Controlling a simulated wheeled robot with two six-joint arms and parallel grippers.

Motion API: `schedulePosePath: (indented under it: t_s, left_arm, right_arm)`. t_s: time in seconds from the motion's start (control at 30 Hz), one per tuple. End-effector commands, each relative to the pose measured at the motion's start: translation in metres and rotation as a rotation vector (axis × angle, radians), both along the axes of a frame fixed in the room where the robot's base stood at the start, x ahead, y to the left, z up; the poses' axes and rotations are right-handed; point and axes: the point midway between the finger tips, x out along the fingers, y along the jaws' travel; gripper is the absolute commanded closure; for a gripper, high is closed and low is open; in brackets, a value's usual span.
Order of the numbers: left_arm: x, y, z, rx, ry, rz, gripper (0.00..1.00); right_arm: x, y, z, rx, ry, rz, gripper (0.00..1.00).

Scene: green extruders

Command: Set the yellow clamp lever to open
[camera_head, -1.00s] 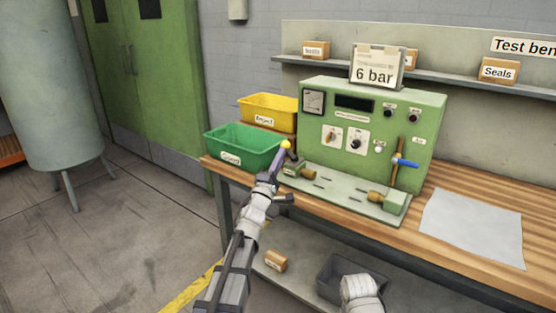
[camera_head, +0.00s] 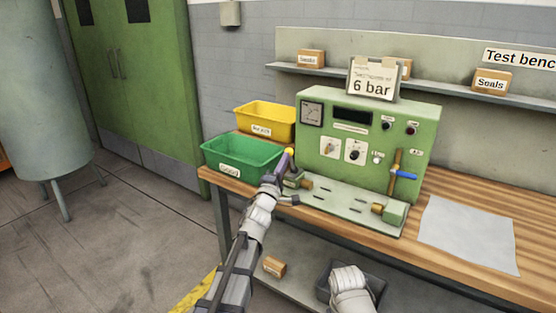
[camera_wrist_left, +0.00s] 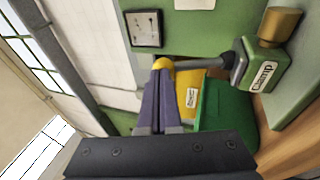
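The clamp lever is a grey rod (camera_wrist_left: 205,63) with a yellow knob (camera_head: 289,152), which also shows in the left wrist view (camera_wrist_left: 163,64). The rod joins a green block labelled "Clamp" (camera_wrist_left: 262,72); that block stands at the left end of the test bench plate, partly hidden by my gripper in the head view (camera_head: 291,181). My left gripper (camera_head: 286,160) has its purple fingers close together around the knob, which shows at their tips in the wrist view (camera_wrist_left: 160,78). It appears shut on the knob.
The green test panel (camera_head: 365,145) stands behind, with a blue-handled valve (camera_head: 404,175) at right. Green (camera_head: 240,165) and yellow (camera_head: 264,121) bins sit left of it. A grey sheet (camera_head: 468,235) lies on the bench at right. A crate (camera_head: 325,276) stands below.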

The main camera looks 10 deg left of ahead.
Motion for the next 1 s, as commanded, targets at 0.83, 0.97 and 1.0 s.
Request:
schedulePosePath:
  t_s: [0.83,0.97,1.0]
  left_arm:
    - [0.040,-0.014,0.028,-0.001,-0.002,-0.001,1.00]
    - [0.040,-0.015,0.028,-0.001,-0.002,-0.001,1.00]
    - [0.040,-0.015,0.028,-0.001,-0.002,-0.001,1.00]
  right_arm:
    - [0.000,0.000,0.027,0.000,0.000,0.000,0.50]
    - [0.000,0.000,0.028,0.000,0.000,0.000,0.50]
    - [0.000,0.000,0.028,0.000,0.000,0.000,0.50]
